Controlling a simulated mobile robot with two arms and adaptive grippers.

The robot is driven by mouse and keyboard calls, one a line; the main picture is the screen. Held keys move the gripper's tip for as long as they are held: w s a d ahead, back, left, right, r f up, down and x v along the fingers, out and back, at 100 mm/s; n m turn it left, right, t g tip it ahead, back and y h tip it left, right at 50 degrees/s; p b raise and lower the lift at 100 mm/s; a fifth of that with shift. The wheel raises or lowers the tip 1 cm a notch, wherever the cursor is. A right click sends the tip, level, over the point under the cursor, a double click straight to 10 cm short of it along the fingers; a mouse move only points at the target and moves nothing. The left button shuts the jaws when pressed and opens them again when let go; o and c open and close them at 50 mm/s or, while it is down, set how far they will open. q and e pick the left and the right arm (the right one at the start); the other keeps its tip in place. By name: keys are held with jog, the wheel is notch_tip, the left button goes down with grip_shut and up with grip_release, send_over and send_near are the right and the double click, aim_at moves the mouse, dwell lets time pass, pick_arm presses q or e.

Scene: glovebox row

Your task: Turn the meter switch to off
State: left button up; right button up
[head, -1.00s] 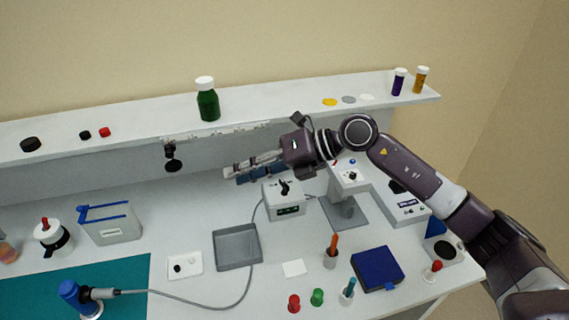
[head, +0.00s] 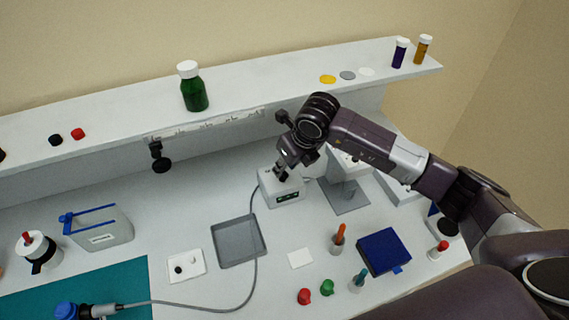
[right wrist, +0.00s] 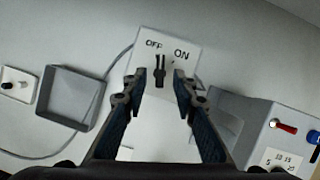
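The meter (head: 284,197) is a pale box with a small display on its front, standing on the bench below the shelf. In the right wrist view its top (right wrist: 190,38) carries the words OFF at left and ON at right. Its black switch (right wrist: 160,70) shows below and between these words; which one it is set to I cannot tell. My right gripper (head: 283,176) is over the meter, pointing down, and hides the switch in the head view. In the right wrist view the gripper (right wrist: 158,82) is open, with the switch in the gap between its fingertips. Contact is not clear. My left gripper is not in view.
A grey tray (head: 238,260) lies left of the meter, with a cable (head: 253,250) running past it. A stand with a grey base (head: 345,203) is close on the right. The shelf (head: 240,93) with a green bottle (head: 193,88) runs behind.

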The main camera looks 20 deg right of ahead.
jog(key=shift+w+a+f, duration=0.1)
jog(key=shift+w+f, duration=0.15)
jog(key=shift+f, duration=0.2)
jog(key=shift+w+f, duration=0.1)
jog(key=shift+f, duration=0.2)
jog(key=c, duration=0.6)
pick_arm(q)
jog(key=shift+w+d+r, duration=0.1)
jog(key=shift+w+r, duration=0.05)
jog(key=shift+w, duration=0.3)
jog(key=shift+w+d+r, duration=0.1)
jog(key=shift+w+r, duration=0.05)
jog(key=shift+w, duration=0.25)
pick_arm(e)
grip_shut()
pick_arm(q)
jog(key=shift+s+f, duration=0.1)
